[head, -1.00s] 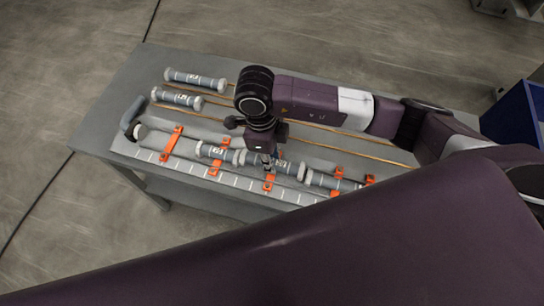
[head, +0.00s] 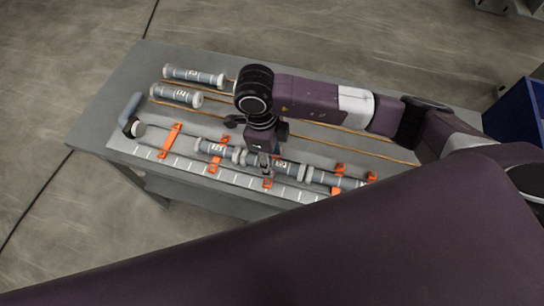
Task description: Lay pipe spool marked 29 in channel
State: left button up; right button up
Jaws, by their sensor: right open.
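Several grey pipe spools with pale end flanges lie on the table; their white marks are too small to read, so I cannot tell which is 29. In the channel with orange clips, a left spool (head: 217,150), a middle spool (head: 291,168) and a right spool (head: 332,180) lie end to end. Two more, an upper spool (head: 194,76) and a lower spool (head: 176,95), lie on the rails behind. My right gripper (head: 265,168) is open, pointing down at the left end of the middle spool; whether it touches is unclear. My left gripper is out of view.
A grey elbow pipe (head: 131,115) stands at the channel's left end, with an empty stretch beside it. Orange clips (head: 170,141) cross the channel. A blue bin (head: 520,115) stands at the right. My own purple arm covers the foreground.

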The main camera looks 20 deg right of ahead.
notch_tip(320, 180, up, 12)
jog(key=a, duration=0.1)
jog(key=shift+w, duration=0.4)
jog(key=shift+a+f, duration=0.1)
jog(key=shift+a, duration=0.05)
dwell(0.4)
